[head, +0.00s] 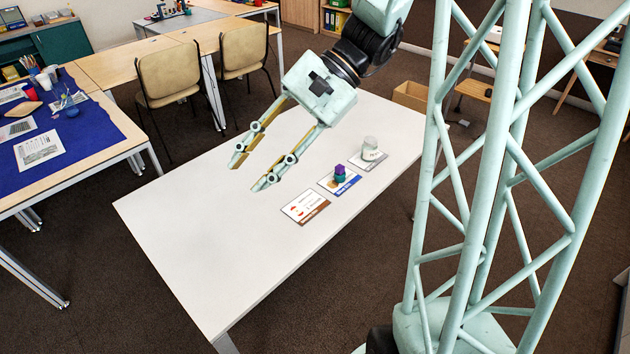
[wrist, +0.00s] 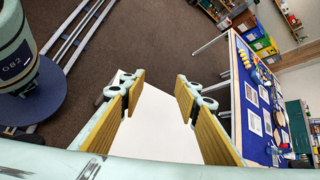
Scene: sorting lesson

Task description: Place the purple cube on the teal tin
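The purple cube (head: 339,169) sits on top of a small teal tin (head: 340,178), on the middle card of the white table. The two look stacked and upright, but they are small in the head view. My gripper (head: 249,172) is open and empty above the table, to the left of the stack and apart from it. In the wrist view my gripper (wrist: 160,88) shows its two yellow-padded fingers wide apart with nothing between them. The cube and tin are not visible in the wrist view.
A card with a brown edge (head: 305,206) lies nearer the front. A pale jar (head: 371,148) stands on another card behind the stack. The left part of the white table (head: 200,230) is clear. A desk with a blue cloth (head: 90,130) stands to the left.

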